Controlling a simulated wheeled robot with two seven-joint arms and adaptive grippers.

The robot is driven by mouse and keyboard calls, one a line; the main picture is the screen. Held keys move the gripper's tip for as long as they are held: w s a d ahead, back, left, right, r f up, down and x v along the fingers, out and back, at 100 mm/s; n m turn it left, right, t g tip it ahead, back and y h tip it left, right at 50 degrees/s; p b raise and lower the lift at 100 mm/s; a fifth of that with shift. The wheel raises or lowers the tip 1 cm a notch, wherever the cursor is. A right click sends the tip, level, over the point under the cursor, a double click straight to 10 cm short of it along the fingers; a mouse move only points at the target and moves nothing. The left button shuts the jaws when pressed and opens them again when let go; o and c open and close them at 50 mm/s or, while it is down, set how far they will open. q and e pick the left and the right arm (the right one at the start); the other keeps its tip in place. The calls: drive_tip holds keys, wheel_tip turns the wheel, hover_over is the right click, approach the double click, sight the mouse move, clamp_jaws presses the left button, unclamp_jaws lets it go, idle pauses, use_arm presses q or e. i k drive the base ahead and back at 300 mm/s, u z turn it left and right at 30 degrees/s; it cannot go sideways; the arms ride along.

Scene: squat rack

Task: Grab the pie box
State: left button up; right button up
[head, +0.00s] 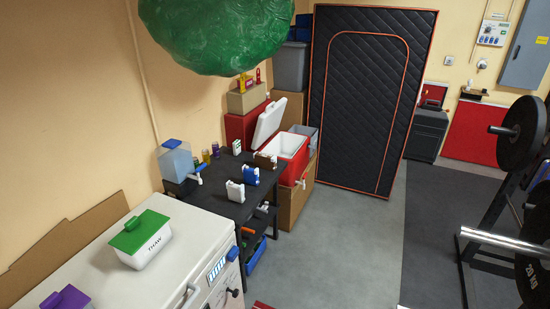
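I cannot make out a box that is clearly a pie box in the head view. A white tub with a green lid (140,236), marked THAW, sits on a white chest-like appliance (190,240) at the lower left. A purple-lidded container (66,299) is partly cut off at the bottom left edge. A cardboard-coloured box (246,99) sits on a red box against the back wall. Neither of my grippers shows in this view.
A black table (222,196) with small containers stands beside an open red cooler (287,150). A large green object (220,35) fills the top. A black quilted panel (365,100) stands behind. A weight rack (495,200) is at right. The grey floor (340,235) between is clear.

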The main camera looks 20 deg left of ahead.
sight(261, 160)
drive_tip(key=i, duration=1.9)
drive_tip(key=u, duration=0.05)
